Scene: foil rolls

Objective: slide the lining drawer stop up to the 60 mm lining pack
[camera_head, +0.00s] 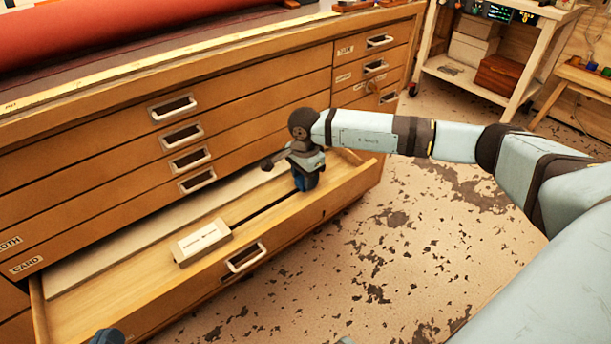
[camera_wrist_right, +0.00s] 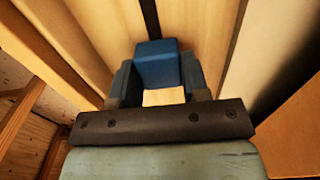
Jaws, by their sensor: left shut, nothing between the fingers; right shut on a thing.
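The open lining drawer (camera_head: 130,290) has a dark slot (camera_head: 257,207) along its floor. A small pale labelled box, seemingly the lining pack (camera_head: 203,243), lies in the drawer near the slot's left end; its print is too small to read. My right gripper (camera_head: 305,183) points down into the drawer's right part. It is shut on a blue block, seemingly the drawer stop (camera_wrist_right: 157,63), which sits over the slot in the right wrist view. A clear stretch of slot separates stop and pack. My left gripper (camera_head: 108,337) shows only partly at the bottom left edge, shut and empty.
A long pale board or sheet (camera_head: 130,235) lies along the drawer's back. The wooden cabinet (camera_head: 100,140) with closed handled drawers rises behind. The drawer's front wall has a metal handle (camera_head: 245,257). The floor (camera_head: 400,260) at right is clear.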

